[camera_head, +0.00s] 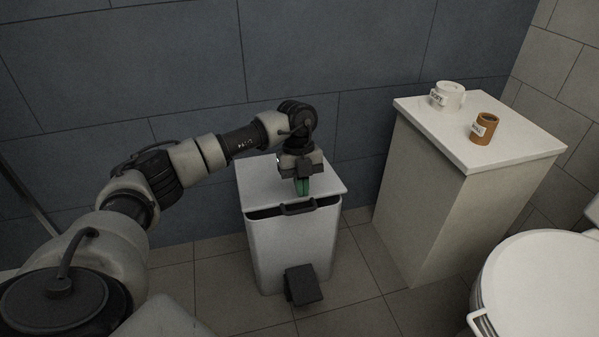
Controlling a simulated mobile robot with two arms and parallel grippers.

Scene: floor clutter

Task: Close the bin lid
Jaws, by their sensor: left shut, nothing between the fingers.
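A white pedal bin (290,247) stands on the tiled floor against the dark wall. Its flat white lid (263,180) lies over the top, with a dark gap along the front rim below it. A dark handle (298,208) is at the middle of the front edge, and a black pedal (303,285) is at the foot. My right gripper is not in view.
A white cabinet (425,205) stands right of the bin, holding a white mug (449,96) and a brown cup (484,129). A white toilet (545,280) is at the lower right. Floor between bin and cabinet is clear.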

